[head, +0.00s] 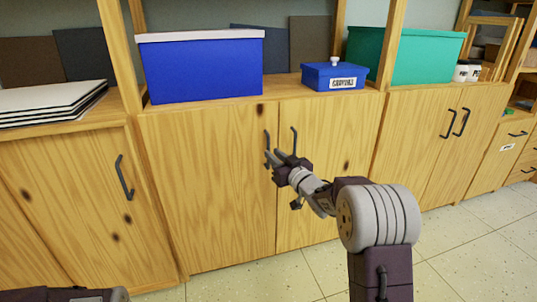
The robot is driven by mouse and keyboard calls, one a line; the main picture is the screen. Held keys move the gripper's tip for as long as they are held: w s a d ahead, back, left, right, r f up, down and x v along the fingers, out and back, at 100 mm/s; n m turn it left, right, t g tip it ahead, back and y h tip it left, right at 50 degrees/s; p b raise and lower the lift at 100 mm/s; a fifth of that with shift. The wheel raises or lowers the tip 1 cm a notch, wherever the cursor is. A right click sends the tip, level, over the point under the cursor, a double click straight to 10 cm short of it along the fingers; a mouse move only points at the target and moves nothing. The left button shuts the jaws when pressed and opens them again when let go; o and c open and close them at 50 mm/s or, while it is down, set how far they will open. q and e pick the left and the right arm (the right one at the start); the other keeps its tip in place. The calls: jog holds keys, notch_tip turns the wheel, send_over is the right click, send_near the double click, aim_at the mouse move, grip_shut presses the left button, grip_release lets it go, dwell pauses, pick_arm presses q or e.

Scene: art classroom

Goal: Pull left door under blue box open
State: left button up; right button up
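A large blue box (205,72) with a pale lid stands on the cabinet top. Under it is the left wooden door (205,190), which looks closed. Its dark bar handle (267,137) is upright near the door's right edge. The right door (335,165) beside it is also closed and has a similar handle (293,140). My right gripper (273,158) is at the lower end of the left door's handle and hides part of it. Whether its fingers are around the handle or only beside it is unclear. My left gripper is out of view.
A small blue labelled box (333,77) and a teal box (427,58) stand further right on the top. White boards (50,100) lie at left above another handled door (85,200). Tiled floor (275,275) in front is clear.

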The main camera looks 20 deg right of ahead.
aim_at(268, 166)
jog(key=b+x, duration=0.1)
jog(key=x, duration=0.3)
jog(key=shift+w+f, duration=0.15)
jog(key=shift+c, duration=0.3)
grip_shut()
dwell(1.0)
